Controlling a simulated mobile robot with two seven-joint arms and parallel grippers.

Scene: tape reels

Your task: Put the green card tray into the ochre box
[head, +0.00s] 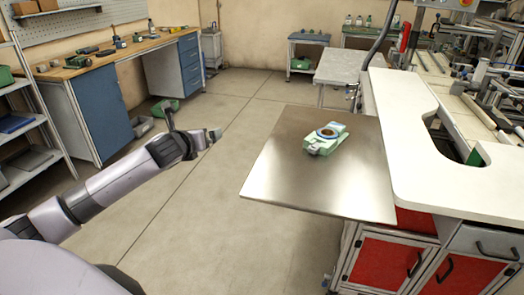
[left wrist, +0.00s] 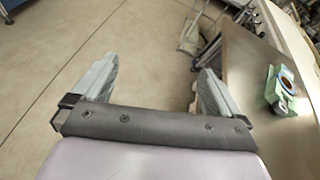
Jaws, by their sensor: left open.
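The green card tray (head: 326,140) lies on the metal table top, with a dark blue-rimmed ring and a pale round piece on it. It also shows at the right edge of the left wrist view (left wrist: 272,88). My left gripper (head: 192,120) is open and empty over the floor, left of the table and well apart from the tray. In the left wrist view its two fingers (left wrist: 156,76) are spread with only floor between them. I cannot make out an ochre box for certain. My right gripper is not in view.
The metal table (head: 285,170) adjoins a white worktop (head: 435,180) with red cabinets below. A wooden workbench (head: 115,52) with tools stands at the back left, beside a grey shelf. A green bin (head: 160,108) is on the floor. The metal table is otherwise clear.

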